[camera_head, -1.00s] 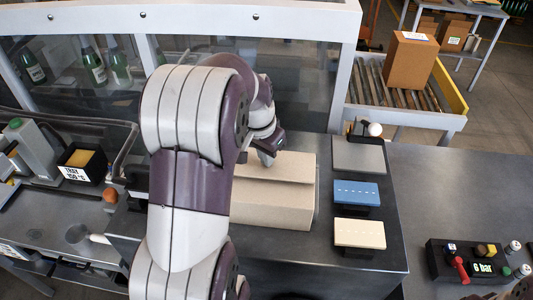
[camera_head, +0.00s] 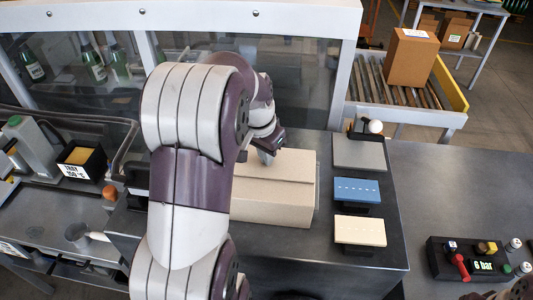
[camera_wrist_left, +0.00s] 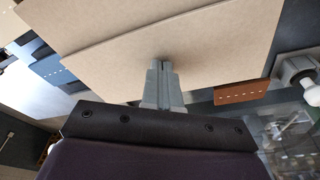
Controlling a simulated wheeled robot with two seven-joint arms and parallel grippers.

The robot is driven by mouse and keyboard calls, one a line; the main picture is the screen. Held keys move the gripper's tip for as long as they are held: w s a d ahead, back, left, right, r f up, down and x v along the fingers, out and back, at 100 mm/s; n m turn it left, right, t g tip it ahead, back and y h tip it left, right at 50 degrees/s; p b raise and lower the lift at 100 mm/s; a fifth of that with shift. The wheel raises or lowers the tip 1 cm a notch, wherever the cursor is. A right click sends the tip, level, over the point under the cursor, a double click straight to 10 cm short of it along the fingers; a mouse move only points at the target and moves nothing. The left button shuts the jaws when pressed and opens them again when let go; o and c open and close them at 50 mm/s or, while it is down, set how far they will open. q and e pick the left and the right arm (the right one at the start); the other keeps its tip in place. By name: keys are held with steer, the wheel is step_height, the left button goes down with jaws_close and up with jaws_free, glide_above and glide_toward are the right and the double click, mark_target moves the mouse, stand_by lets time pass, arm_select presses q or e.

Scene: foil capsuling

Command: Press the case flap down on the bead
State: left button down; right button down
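The tan cardboard case (camera_head: 270,207) lies on the dark bench in the head view, partly hidden on its left by my left arm. Its top flap (camera_head: 290,167) lies nearly flat, with its edge running across the top. My left gripper (camera_head: 266,158) is over the flap, fingers pointing down. In the left wrist view the two fingers (camera_wrist_left: 160,68) are together with nothing between them, and their tips are at the cardboard surface (camera_wrist_left: 180,35). I cannot tell how firmly they touch. The bead is not visible. My right gripper is not in view.
Right of the case are a grey plate (camera_head: 358,152), a blue block (camera_head: 357,190) and a cream block (camera_head: 359,230). A control box (camera_head: 466,260) marked 6 bar sits farther right. A glazed guard (camera_head: 300,80) stands behind. A black tray (camera_head: 82,160) is at left.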

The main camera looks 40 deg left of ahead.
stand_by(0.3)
arm_select(q)
step_height(320, 180, up, 10)
steer(key=p, duration=0.8)
